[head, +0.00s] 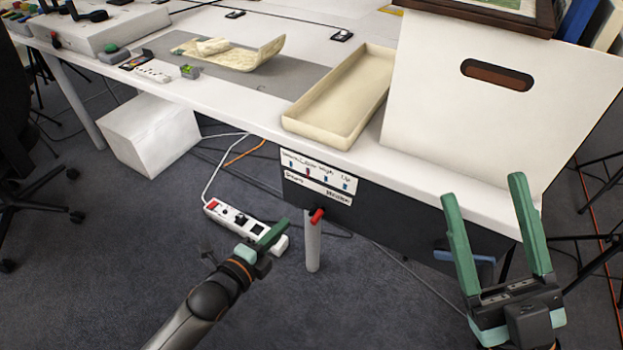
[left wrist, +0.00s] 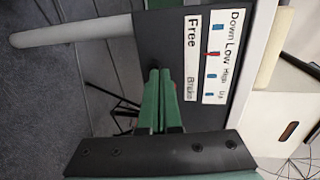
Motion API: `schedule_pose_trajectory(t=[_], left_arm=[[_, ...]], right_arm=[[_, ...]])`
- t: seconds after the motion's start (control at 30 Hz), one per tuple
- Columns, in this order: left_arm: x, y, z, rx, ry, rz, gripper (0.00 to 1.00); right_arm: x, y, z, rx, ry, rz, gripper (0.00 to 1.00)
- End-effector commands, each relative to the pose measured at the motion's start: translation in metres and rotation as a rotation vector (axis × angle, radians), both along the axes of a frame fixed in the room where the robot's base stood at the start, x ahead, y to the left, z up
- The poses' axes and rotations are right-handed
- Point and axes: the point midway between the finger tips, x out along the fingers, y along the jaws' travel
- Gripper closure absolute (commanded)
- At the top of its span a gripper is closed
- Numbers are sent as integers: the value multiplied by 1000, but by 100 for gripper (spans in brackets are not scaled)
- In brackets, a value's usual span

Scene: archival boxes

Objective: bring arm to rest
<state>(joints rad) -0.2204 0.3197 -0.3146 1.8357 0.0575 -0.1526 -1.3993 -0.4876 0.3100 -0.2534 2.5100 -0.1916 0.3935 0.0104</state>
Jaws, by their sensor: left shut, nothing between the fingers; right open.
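My left gripper (head: 274,236) is shut and empty, low in front of the table's front edge. In the left wrist view its green fingers (left wrist: 160,85) lie together and point toward a dark panel (left wrist: 167,35) with white labels. A grey post or lever (head: 313,245) with a red end hangs just right of the left gripper in the head view. I cannot tell whether the fingertips touch anything. My right gripper (head: 484,187) is open and empty, its fingers pointing up in front of the table's right part.
The white table (head: 230,103) carries a cream tray (head: 335,118) and a large white box (head: 480,120) with a handle slot. A power strip (head: 235,219) with cables lies on the floor beyond the left gripper. A white block (head: 150,135) stands left. Open carpet lies at front left.

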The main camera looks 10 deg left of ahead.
Motion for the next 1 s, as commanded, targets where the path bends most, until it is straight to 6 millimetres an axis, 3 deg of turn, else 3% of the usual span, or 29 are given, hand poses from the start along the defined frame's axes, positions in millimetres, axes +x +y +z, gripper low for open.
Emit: schedule_pose_trajectory(t=[0.17,0.27,0.37,0.47,0.6,0.7,1.0], left_arm=[[0,-1,2,-5,-2,0,100],[-2,-4,16,-67,-25,3,100],[-10,-11,53,-225,-79,0,100],[-26,-18,109,-464,-154,-30,100],[-61,-24,191,-809,-240,-137,100],[-88,-25,238,-1002,-275,-234,100],[-160,-23,339,-1384,-276,-531,100]], right_arm=[[0,0,0,2,0,0,32],[0,0,1,1,-3,-2,32],[0,-1,1,0,-8,-7,32],[-1,-2,2,-3,-14,-12,32],[-1,-4,3,-6,-26,-22,32],[-2,-5,3,-9,-34,-29,32],[1,-7,8,-17,-30,-46,32]])
